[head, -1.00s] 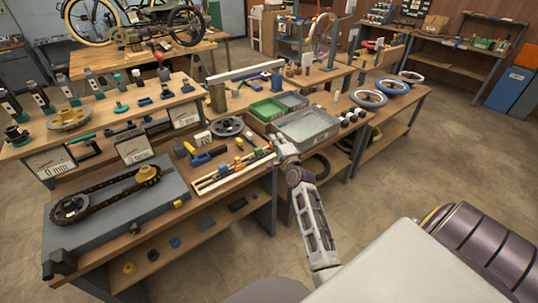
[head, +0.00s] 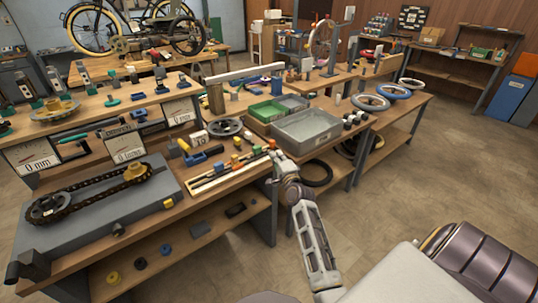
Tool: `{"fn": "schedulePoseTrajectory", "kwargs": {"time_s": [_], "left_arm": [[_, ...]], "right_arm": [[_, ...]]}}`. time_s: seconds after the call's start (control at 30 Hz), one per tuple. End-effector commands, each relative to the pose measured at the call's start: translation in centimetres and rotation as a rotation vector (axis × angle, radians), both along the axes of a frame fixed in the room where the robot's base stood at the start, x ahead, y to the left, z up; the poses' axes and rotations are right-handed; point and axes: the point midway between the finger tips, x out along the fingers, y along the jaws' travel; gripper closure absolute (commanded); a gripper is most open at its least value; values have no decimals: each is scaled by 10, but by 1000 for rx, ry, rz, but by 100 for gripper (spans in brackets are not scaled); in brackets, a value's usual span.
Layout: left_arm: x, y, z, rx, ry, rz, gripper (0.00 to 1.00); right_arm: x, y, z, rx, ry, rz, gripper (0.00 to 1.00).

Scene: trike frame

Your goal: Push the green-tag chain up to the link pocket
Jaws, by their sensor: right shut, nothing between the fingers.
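A long, shallow, pale tray (head: 228,181) with dark strips and small coloured tags lies along the front edge of the workbench. A green tag (head: 257,150) sits near its right end, with orange and yellow tags close by. The chain under the green tag is too small to make out clearly, and I cannot tell which part is the link pocket. My right gripper (head: 274,153) is shut and empty at the tray's right end, close to the green tag. I cannot tell whether it touches anything. My left gripper is out of view.
A chain loop on two sprockets (head: 95,193) lies on a grey block at the left. A grey bin (head: 306,130) and a green bin (head: 265,111) stand behind my right gripper. A blue and yellow tool (head: 200,155) lies behind the tray. Open floor lies right of the bench.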

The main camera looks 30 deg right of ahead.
Motion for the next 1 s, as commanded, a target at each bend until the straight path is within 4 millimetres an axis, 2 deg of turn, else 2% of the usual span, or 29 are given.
{"fn": "schedulePoseTrajectory", "kwargs": {"time_s": [0.03, 0.1, 0.3, 1.0], "left_arm": [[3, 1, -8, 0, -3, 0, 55], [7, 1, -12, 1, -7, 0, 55], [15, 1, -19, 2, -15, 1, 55], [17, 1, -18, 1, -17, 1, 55]], "right_arm": [[0, 0, -10, 0, 0, 0, 100], [0, 0, -17, 0, 0, 0, 100], [0, 0, -28, 0, 0, 0, 100], [5, -1, -28, 0, -1, 0, 100]]}}
